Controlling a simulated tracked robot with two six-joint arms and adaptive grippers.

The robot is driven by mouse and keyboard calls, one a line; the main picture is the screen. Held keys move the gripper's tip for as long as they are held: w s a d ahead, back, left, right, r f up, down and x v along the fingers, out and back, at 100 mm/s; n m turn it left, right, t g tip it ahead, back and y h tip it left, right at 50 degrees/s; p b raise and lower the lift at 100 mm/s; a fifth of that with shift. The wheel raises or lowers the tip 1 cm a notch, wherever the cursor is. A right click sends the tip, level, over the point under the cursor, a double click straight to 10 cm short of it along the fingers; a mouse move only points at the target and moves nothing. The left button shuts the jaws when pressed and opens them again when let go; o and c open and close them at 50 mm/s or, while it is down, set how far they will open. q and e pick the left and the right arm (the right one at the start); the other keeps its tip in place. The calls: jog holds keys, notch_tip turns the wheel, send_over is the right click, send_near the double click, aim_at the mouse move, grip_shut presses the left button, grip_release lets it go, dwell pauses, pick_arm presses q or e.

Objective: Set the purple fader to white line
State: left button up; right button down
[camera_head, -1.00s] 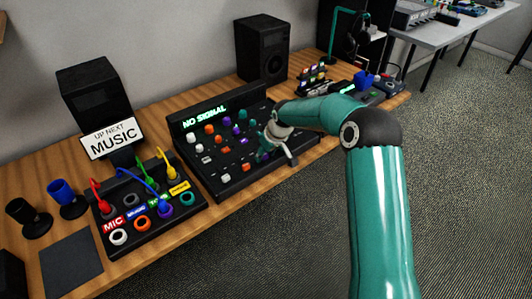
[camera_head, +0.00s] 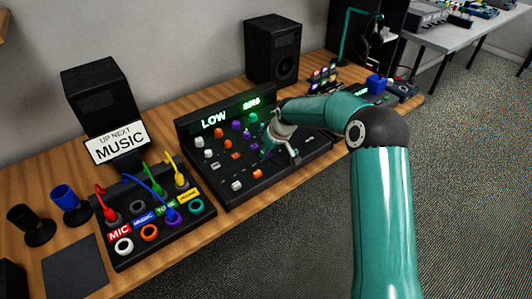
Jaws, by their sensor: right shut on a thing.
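The mixer (camera_head: 228,197) is a black console on the wooden desk with a lit screen reading "LOW" and a small green readout. My right gripper (camera_head: 279,154) is over its right half, fingers down, shut on what looks like the purple fader. Only a sliver of purple (camera_head: 266,156) shows beside the fingers, and the rest is hidden. A white fader cap (camera_head: 237,185) and an orange one (camera_head: 257,173) sit in the front row to the left. I cannot make out the white line near the purple fader. My left gripper is not in view.
Purple knobs (camera_head: 236,125) and other coloured knobs stand close to the gripper's left. A patch box (camera_head: 150,232) with plugged cables is at left, beside a "MUSIC" sign (camera_head: 117,142). Speakers (camera_head: 272,52) stand behind. Small devices (camera_head: 378,84) lie farther right.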

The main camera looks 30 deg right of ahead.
jog(key=shift+s+d, duration=0.15)
jog(key=shift+s, duration=0.1)
jog(key=c, duration=1)
grip_release()
jog(key=shift+w, duration=0.2)
jog(key=shift+o, duration=0.2)
jog(key=shift+r, duration=0.1)
jog(key=v, duration=1.1)
jog(key=shift+s+r, duration=0.15)
jog(key=shift+r, duration=0.25)
